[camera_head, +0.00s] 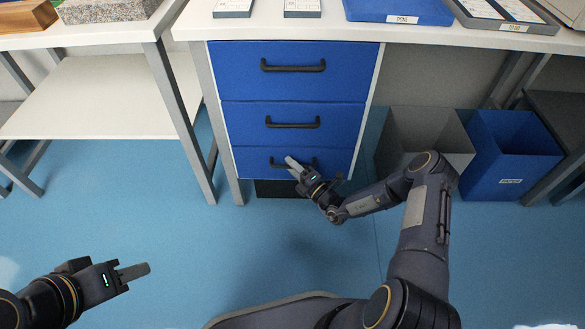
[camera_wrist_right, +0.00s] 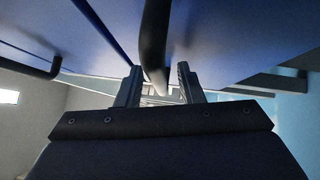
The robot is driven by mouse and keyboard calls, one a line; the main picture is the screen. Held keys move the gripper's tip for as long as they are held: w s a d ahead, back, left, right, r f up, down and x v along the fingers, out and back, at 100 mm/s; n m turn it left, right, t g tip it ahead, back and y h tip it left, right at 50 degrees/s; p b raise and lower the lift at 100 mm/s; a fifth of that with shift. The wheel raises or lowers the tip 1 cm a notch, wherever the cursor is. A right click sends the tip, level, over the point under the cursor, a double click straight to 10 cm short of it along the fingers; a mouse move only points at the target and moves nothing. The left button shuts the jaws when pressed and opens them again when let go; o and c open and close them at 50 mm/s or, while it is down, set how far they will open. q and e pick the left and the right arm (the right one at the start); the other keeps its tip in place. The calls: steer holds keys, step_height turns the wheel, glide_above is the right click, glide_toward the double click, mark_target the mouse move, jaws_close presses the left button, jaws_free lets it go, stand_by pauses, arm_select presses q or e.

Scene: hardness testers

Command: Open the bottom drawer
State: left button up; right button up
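The blue bottom drawer (camera_head: 254,160) is the lowest of three in the cabinet under the table. Its front looks flush with the others. Its black handle (camera_head: 309,163) is partly hidden by my right gripper (camera_head: 293,165). In the right wrist view the handle bar (camera_wrist_right: 154,45) runs between the two fingers of my right gripper (camera_wrist_right: 159,88). The fingers are apart, with gaps showing beside the bar. My left gripper (camera_head: 133,272) is over the floor at the lower left, far from the drawers. It is seen side-on, so its finger gap is hidden.
The middle drawer (camera_head: 240,124) and top drawer (camera_head: 230,72) are shut above. A grey bin (camera_head: 425,132) and a blue bin (camera_head: 512,155) stand right of the cabinet. A table leg (camera_head: 178,115) is at its left. The floor (camera_head: 200,235) in front is clear.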

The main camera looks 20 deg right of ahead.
jaws_close()
stand_by(0.4)
